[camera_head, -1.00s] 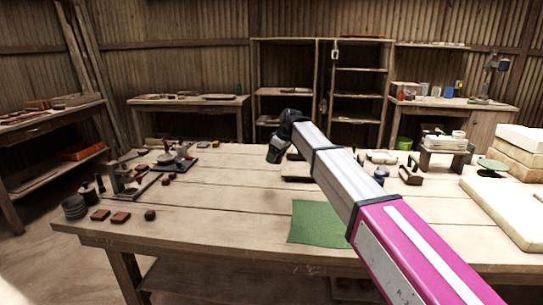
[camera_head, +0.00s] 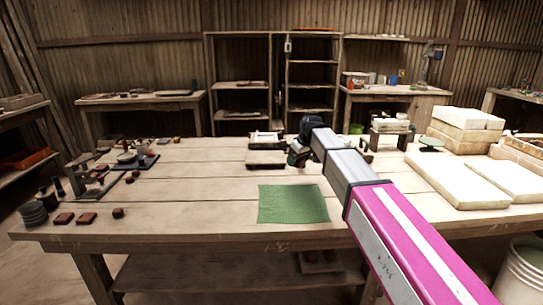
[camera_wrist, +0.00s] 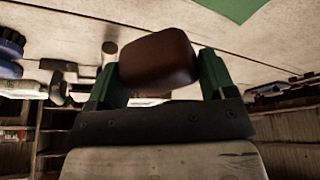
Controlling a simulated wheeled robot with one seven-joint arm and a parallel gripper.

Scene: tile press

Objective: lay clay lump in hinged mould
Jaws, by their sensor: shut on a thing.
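A reddish-brown clay lump (camera_wrist: 158,58) is between the two green fingers of my gripper (camera_wrist: 158,68) in the wrist view. The gripper is shut on it, with a finger at each side. In the head view my gripper (camera_head: 297,157) is above the workbench, just right of what looks like the hinged mould (camera_head: 265,158). The mould is a low wooden piece with a paler frame behind it. I cannot tell how far its lid is open. The lump is hard to make out in the head view.
A green mat (camera_head: 293,204) lies flat in front of the mould. Several reddish-brown blocks (camera_head: 87,218) and a stack of dark discs (camera_head: 33,214) are at the left. Pale slabs (camera_head: 452,182) lie at the right. The bench middle, left of the mould, is clear.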

